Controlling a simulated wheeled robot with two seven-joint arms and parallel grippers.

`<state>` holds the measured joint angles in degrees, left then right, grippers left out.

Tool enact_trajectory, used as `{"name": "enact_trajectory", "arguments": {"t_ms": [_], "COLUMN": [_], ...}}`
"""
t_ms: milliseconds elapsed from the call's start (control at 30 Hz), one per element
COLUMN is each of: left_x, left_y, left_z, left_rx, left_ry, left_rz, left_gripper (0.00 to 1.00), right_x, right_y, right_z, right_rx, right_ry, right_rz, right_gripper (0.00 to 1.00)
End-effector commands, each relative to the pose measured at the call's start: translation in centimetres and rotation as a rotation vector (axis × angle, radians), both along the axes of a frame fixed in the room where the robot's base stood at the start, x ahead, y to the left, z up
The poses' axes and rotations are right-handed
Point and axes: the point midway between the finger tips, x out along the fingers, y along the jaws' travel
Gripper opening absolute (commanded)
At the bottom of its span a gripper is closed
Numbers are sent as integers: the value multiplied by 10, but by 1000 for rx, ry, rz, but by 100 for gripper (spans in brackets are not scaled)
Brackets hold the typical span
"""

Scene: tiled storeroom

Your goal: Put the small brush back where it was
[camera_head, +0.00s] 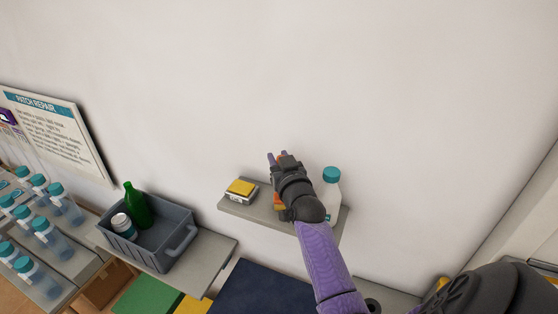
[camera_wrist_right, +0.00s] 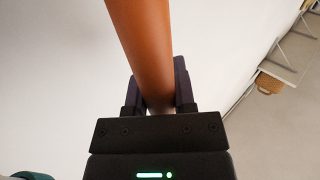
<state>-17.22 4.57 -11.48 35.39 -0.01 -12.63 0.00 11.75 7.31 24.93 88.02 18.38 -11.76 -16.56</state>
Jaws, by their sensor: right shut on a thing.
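My right gripper (camera_head: 278,158) is raised in front of the wall, above the small wall shelf (camera_head: 262,215). In the right wrist view the right gripper (camera_wrist_right: 160,92) is shut around an orange-brown rounded handle (camera_wrist_right: 141,45), which I take for the small brush. The handle runs up out of that picture, so no bristles show. In the head view only a bit of orange shows between the fingers. Another orange patch (camera_head: 278,201) shows low behind my wrist at the shelf; I cannot tell what it belongs to. My left gripper is not in view.
On the shelf, a small box with a yellow top (camera_head: 241,188) stands left and a white bottle with a teal cap (camera_head: 331,176) stands right. A grey crate (camera_head: 178,255) holds a green bottle (camera_head: 137,205) and a jar. Several teal-capped bottles stand far left.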

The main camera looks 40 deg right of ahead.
Motion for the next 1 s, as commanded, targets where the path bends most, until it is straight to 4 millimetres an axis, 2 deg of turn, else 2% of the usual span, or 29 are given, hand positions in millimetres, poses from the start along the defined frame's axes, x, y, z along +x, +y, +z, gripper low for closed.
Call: {"name": "enact_trajectory", "arguments": {"t_ms": [200,233,400,733,867,1000], "left_x": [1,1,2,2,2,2], "left_y": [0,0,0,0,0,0], "left_z": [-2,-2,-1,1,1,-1], "left_rx": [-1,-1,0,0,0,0], "left_ry": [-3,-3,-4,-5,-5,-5], "left_rz": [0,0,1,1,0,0], "left_gripper": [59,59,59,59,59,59], "right_x": [0,0,0,-2,-25,-59], "right_y": [0,0,0,1,11,24], "right_z": [-3,-3,-2,1,0,-1], "right_rx": [0,0,1,1,2,1], "right_ry": [0,1,0,1,1,2], "right_rz": [0,0,1,1,2,0], "right_gripper": [0,34,67,67,67,67]}}
